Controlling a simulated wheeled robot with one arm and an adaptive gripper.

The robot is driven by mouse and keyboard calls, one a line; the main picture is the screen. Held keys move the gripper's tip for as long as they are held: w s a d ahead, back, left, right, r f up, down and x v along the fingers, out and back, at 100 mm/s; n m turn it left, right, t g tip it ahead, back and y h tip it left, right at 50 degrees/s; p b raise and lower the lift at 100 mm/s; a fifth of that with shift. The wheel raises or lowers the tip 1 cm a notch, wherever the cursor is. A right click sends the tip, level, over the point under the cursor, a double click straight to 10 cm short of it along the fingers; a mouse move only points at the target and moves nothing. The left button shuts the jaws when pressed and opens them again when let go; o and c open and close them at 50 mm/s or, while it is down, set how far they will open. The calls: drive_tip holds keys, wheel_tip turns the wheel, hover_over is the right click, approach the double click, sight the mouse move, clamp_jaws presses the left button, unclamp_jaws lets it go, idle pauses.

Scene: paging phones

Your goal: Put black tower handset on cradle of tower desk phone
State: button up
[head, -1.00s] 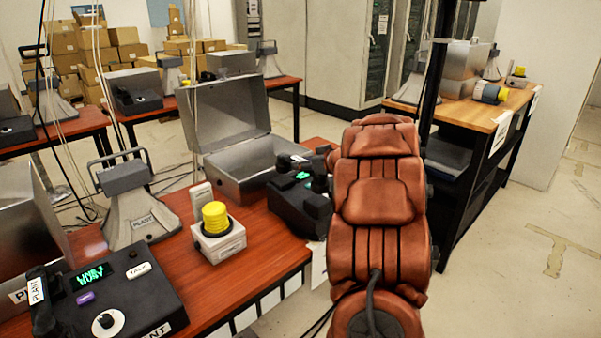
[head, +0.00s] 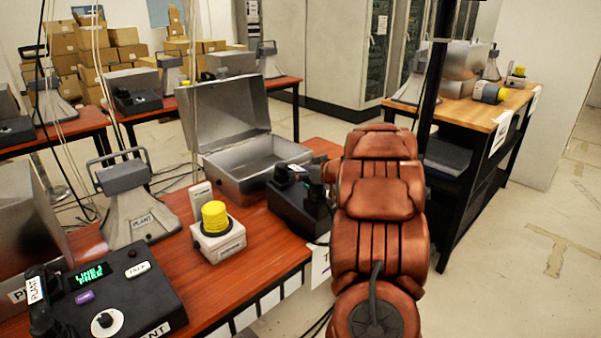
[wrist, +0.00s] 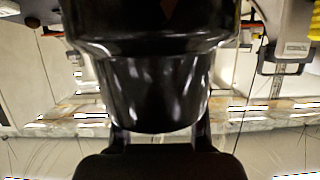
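The black desk phone (head: 292,212) at the right end of the near red table, beside my arm, appears to be the tower phone. The label below it is mostly hidden. Small dark parts stand on its top, and I cannot tell its cradle from the handset. In the wrist view a large glossy black piece (wrist: 153,90), possibly the handset, fills the middle. Dark parts of my gripper (wrist: 162,140) show just below it. I cannot tell whether they close on it.
An open grey metal case (head: 238,165) stands behind the phone. A white box with a yellow button (head: 216,238), a grey horn speaker (head: 140,205) and a PLANT phone (head: 118,295) are to the left. A black-framed wooden bench (head: 480,110) stands at right.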

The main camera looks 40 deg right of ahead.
drive_tip(key=o, duration=0.3)
drive_tip(key=shift+o, duration=0.2)
drive_tip(key=shift+r, duration=0.1)
drive_tip(key=shift+s+r, duration=0.15)
drive_tip(key=shift+s, duration=0.05)
drive_tip(key=v, duration=1.1)
drive_tip(key=shift+s, duration=0.3)
drive_tip(key=shift+r, duration=0.2)
